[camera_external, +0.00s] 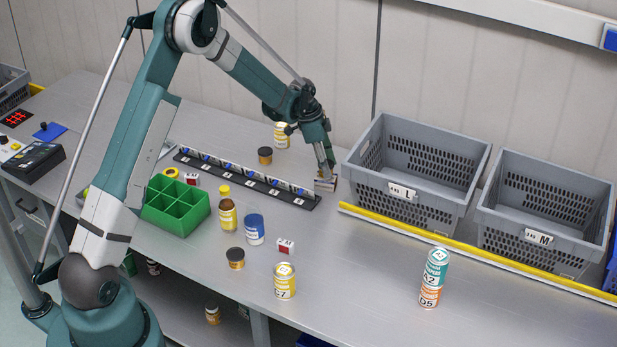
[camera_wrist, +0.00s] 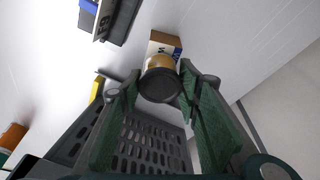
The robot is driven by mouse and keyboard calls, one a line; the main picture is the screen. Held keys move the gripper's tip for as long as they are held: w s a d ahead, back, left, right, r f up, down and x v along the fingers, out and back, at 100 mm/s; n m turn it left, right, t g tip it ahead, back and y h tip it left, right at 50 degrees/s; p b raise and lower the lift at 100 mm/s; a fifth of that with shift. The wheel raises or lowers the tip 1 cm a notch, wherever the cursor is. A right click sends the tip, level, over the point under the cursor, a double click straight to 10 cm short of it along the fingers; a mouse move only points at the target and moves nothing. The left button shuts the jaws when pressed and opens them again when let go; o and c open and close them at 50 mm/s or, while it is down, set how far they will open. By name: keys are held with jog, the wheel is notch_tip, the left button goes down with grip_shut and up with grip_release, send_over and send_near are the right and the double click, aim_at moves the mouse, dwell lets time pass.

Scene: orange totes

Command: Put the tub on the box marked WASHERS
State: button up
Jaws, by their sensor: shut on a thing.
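My gripper (camera_external: 326,172) is at the right end of the black rack, low over the bench. In the wrist view my gripper (camera_wrist: 161,86) is shut on a tub (camera_wrist: 161,63) with a dark lid and amber body. The lid faces the camera. A small brown box (camera_wrist: 166,38) with a white label, partly hidden, lies directly beyond the tub. A letter like W shows on it. The box (camera_external: 325,185) also shows in the external view just below my fingertips. The tub is over or against the box; I cannot tell whether they touch.
Grey totes L (camera_external: 401,190) and M (camera_external: 538,237) stand to the right behind a yellow strip (camera_external: 470,249). The black rack (camera_external: 250,181) lies to the left. Similar tubs (camera_external: 265,155) (camera_external: 236,258), cans, bottles and a green divided tray (camera_external: 176,203) stand further left. The front right bench is mostly clear.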

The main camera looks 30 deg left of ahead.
jog(key=shift+f, duration=0.15)
jog(key=o, duration=1)
jog(key=shift+r, duration=0.2)
jog(key=v, duration=1.2)
jog(key=shift+b, duration=0.35)
jog(key=shift+s, duration=0.1)
